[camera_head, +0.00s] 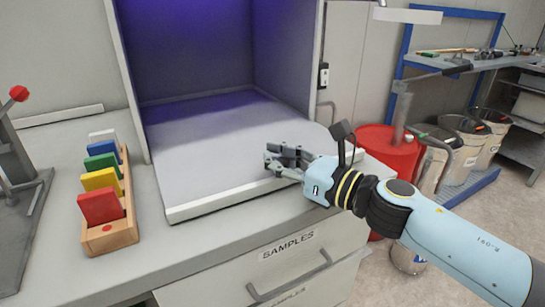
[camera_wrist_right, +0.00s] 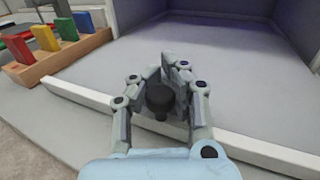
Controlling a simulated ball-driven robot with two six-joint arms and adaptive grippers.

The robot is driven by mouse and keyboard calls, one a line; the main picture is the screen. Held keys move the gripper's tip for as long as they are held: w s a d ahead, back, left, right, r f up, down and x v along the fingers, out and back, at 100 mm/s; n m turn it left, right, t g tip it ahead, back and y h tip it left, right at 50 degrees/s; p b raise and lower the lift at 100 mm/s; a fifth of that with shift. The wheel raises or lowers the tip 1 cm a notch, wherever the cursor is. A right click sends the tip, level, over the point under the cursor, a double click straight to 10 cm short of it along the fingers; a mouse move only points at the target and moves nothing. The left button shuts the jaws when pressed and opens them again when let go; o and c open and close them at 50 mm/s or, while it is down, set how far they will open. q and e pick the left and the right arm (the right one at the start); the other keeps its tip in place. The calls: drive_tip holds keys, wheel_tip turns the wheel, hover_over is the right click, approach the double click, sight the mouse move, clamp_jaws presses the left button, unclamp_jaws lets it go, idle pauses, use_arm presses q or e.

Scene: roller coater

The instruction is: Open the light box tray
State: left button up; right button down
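The light box tray (camera_head: 215,150) is a flat grey panel on the floor of the light box, with a pale raised front lip (camera_head: 205,207). The lip also crosses the right wrist view (camera_wrist_right: 82,96). My right gripper (camera_head: 272,158) is over the front right part of the tray, at the lip. In the right wrist view its fingers (camera_wrist_right: 165,68) come close together at the tips. A dark round knob (camera_wrist_right: 160,98) shows between them; I cannot tell whether they grip it or what it is fixed to. My left gripper is not in view.
A wooden rack (camera_head: 110,236) with coloured panels stands left of the light box. A drawer labelled SAMPLES (camera_head: 290,262) is below the tray's front. A red drum (camera_head: 390,150) and several buckets stand at the right. The counter left of the rack holds a grey device (camera_head: 15,200).

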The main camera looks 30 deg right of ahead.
drive_tip(key=c, duration=1.2)
unclamp_jaws()
drive_tip(key=shift+d, duration=0.55)
drive_tip(key=shift+o, duration=0.5)
drive_tip(key=shift+a, duration=0.15)
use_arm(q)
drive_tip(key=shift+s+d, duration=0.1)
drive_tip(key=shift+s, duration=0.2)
use_arm(e)
drive_tip(key=v, duration=1.2)
drive_tip(key=shift+s, duration=0.1)
